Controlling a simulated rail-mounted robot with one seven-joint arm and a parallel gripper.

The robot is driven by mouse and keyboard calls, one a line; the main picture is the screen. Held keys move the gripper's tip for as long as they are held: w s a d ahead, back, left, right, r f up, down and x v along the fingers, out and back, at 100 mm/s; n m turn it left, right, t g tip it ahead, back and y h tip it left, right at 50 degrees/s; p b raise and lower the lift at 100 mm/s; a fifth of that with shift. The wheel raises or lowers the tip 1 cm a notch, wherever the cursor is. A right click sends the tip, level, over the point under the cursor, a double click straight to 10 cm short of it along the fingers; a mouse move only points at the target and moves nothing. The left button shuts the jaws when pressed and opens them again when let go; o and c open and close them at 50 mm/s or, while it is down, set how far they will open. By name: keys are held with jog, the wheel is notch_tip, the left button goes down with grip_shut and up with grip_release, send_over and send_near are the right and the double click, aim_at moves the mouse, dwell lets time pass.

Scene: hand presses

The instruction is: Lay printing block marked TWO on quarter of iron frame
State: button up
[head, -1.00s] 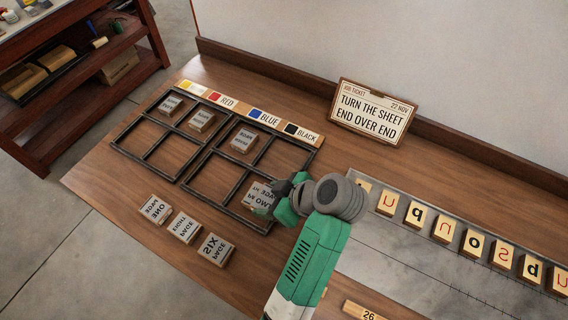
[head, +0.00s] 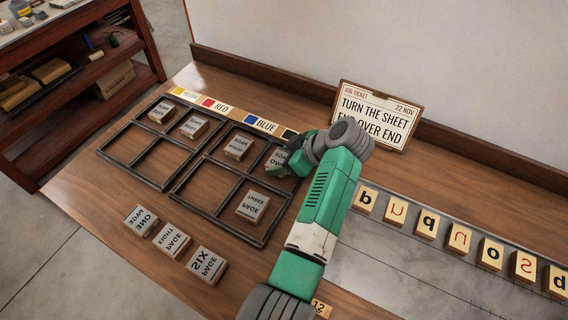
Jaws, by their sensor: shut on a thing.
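The printing block marked TWO (head: 279,157), a wooden block with a grey mirrored face, is at the upper right quarter of the right iron frame (head: 212,211). My gripper (head: 289,165) is shut on its right side. I cannot tell whether the block touches the table or hovers just above it. My gripper and arm hide its right part. In the right frame, one block (head: 238,147) lies in the upper left quarter and the block marked THREE (head: 252,206) in the lower right; the lower left is empty.
The left iron frame (head: 122,160) has blocks in its upper quarters; its lower ones are empty. Blocks marked ONE (head: 140,220), EIGHT (head: 172,242) and SIX (head: 206,266) lie in front. Letter tiles (head: 428,222) line the right.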

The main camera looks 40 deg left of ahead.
jog(key=shift+s+f, duration=0.1)
jog(key=shift+f, duration=0.55)
jog(key=shift+r, duration=0.15)
jog(key=o, duration=1.1)
jog(key=shift+d+r+p, duration=0.2)
jog(key=shift+r+p, duration=0.1)
jog(key=shift+p, duration=0.05)
jog(key=p+v, duration=0.4)
jog(key=v, duration=0.7)
jog(key=shift+d, duration=0.25)
